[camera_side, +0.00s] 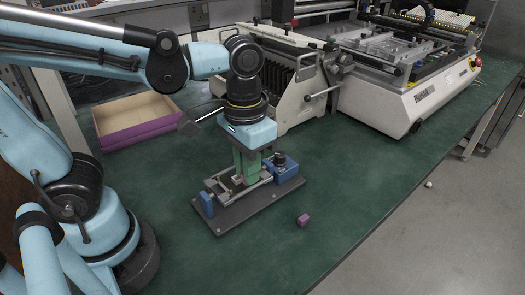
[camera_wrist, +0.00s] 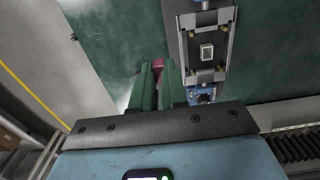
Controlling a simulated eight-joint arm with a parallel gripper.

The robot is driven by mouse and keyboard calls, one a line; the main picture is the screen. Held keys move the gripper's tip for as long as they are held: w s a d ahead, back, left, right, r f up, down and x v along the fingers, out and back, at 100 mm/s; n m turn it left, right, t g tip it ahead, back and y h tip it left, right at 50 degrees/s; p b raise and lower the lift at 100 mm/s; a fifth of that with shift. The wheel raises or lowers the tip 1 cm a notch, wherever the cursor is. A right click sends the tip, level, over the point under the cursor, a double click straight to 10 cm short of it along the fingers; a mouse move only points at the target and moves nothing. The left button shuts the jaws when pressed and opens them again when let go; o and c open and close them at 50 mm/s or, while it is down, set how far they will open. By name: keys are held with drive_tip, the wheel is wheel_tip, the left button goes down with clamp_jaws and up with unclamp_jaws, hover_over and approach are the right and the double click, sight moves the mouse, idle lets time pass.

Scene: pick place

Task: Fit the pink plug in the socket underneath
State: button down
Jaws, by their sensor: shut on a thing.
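My gripper (camera_wrist: 160,72) has two green fingers, shut on the pink plug (camera_wrist: 157,63), of which only a small dark pink part shows between the fingertips. In the side view my gripper (camera_side: 246,180) points down above the fixture, and I cannot make out the plug there. The socket (camera_wrist: 207,52) is a small pale rectangular opening in the fixture. In the wrist view it lies to the right of the fingertips, apart from them. The gap in height is hard to tell.
The fixture's dark baseplate (camera_side: 235,216) carries metal rails and a blue block with a black knob (camera_side: 285,165). A small purple block (camera_side: 303,219) lies on the green table in front. A purple-sided tray (camera_side: 140,132) and machines (camera_side: 410,85) stand behind. The table's front right is clear.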

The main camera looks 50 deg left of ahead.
drive_tip(key=w+a, duration=0.3)
drive_tip(key=a, duration=0.4)
drive_tip(key=shift+s+a+f, duration=0.1)
drive_tip(key=shift+s+f, duration=0.05)
drive_tip(key=shift+f, duration=1)
drive_tip(key=shift+s+a+f, duration=0.1)
drive_tip(key=shift+s+f, duration=0.05)
drive_tip(key=shift+f, duration=1)
drive_tip(key=shift+f, duration=0.9)
idle(1.1)
drive_tip(key=c, duration=1.1)
unclamp_jaws()
drive_tip(key=c, duration=0.3)
drive_tip(key=shift+c, duration=0.2)
drive_tip(key=shift+r, duration=0.1)
wheel_tip(320, 180, up, 7)
